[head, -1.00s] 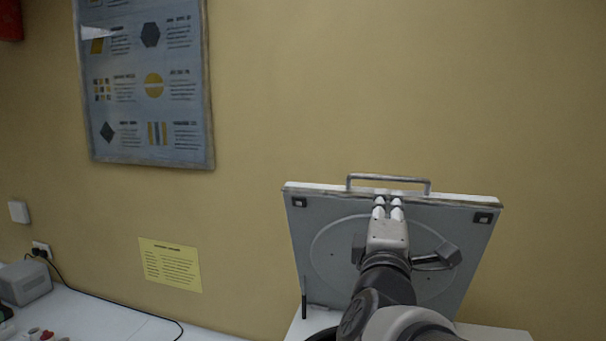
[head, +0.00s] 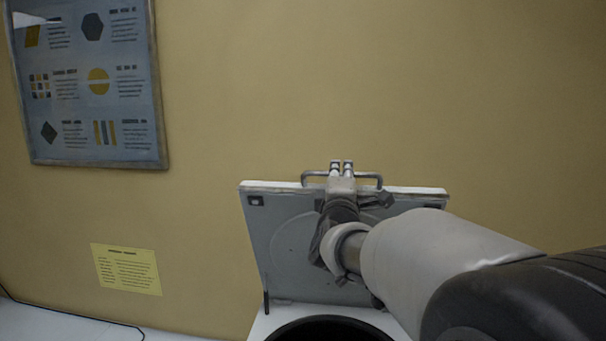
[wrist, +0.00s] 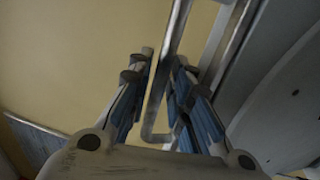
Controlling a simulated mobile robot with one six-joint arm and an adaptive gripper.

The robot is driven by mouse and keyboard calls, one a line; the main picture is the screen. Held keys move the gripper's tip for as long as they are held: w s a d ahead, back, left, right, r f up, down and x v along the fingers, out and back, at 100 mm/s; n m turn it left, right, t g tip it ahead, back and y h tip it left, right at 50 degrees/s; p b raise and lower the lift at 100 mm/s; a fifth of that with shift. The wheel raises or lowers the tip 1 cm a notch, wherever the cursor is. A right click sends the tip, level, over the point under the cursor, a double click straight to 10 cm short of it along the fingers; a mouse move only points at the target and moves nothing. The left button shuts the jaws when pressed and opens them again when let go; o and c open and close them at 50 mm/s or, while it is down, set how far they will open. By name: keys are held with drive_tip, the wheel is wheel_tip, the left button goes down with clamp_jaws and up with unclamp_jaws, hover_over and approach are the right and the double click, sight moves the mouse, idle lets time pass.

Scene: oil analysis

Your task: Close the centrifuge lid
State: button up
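The centrifuge lid (head: 290,230) stands raised, nearly upright, with its grey inner face toward the head camera. Its metal handle (head: 372,175) is on the top edge. My gripper (head: 341,167) is at the top edge, with its fingertips reaching up at the handle's middle. In the wrist view, the handle (wrist: 176,45) passes between the two blue-padded fingers of my gripper (wrist: 164,75), with a gap visible beside the bar. The fingers look open. My arm hides the lid's right part. The dark round opening of the centrifuge (head: 330,328) shows below the lid.
The wall is behind the lid, with a framed poster (head: 90,85) and a yellow notice (head: 127,269). A white bench top (head: 60,322) with a black cable lies at lower left. The space above the lid is clear.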

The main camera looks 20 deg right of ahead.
drive_tip(key=shift+c, duration=0.3)
clamp_jaws()
drive_tip(key=shift+f, duration=0.15)
